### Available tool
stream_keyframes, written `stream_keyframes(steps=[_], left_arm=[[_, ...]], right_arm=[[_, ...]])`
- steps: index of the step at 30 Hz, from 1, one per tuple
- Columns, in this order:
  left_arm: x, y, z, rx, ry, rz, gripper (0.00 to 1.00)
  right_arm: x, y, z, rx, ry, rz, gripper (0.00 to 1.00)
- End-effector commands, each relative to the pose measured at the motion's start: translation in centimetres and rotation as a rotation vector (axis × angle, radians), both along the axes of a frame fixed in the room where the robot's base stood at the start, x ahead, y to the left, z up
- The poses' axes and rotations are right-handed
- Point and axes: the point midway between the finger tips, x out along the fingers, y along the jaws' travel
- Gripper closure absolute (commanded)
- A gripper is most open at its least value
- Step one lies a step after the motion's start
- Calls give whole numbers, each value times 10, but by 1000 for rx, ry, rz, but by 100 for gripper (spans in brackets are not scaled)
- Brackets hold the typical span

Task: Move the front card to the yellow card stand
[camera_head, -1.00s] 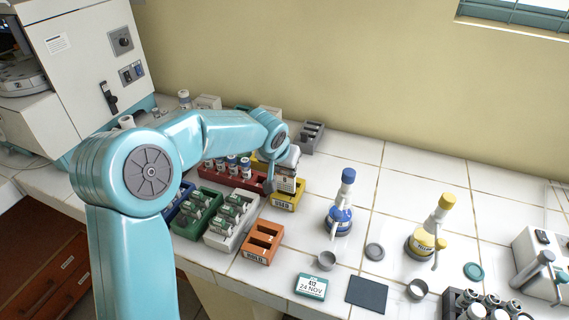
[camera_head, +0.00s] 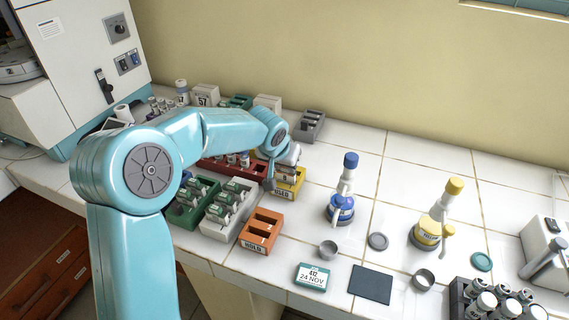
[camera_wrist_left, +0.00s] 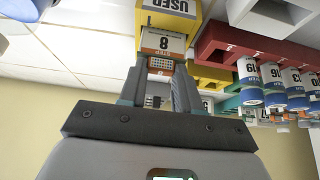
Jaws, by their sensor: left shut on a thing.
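The yellow card stand (camera_head: 297,187), labelled USED, stands on the tiled bench; it also shows in the wrist view (camera_wrist_left: 212,75). A white and orange card marked 8 (camera_wrist_left: 163,42) is between the fingers of my left gripper (camera_wrist_left: 160,88). In the head view this card (camera_head: 288,173) is upright at the yellow stand. Whether its lower edge sits in a slot cannot be told. My left gripper (camera_head: 284,160) is shut on the card and partly hidden by its own wrist. My right gripper is not in view.
An orange stand labelled HOLD (camera_head: 262,235) is in front. White (camera_head: 235,209), green (camera_head: 182,211) and red (camera_head: 214,167) racks with vials stand to the left. A grey stand (camera_head: 311,126) is behind.

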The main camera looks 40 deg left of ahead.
Motion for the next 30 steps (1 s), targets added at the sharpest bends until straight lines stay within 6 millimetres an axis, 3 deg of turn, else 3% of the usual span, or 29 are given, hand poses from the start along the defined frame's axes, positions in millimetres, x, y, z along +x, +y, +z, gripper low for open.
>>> stream_keyframes(steps=[3, 4, 6, 15, 19, 30], left_arm=[[0, 0, 1, 0, -1, 0, 100], [0, 0, 1, 0, -1, 0, 61], [0, 0, 1, 0, -1, 0, 38], [0, 0, 1, 0, -1, 0, 38], [-5, -1, 12, 2, -3, 0, 38], [-50, -12, 93, 1, -6, 0, 38]], right_arm=[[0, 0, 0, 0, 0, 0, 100], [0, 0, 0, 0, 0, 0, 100], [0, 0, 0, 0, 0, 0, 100], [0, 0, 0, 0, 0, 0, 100], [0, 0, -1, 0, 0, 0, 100], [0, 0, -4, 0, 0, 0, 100]])
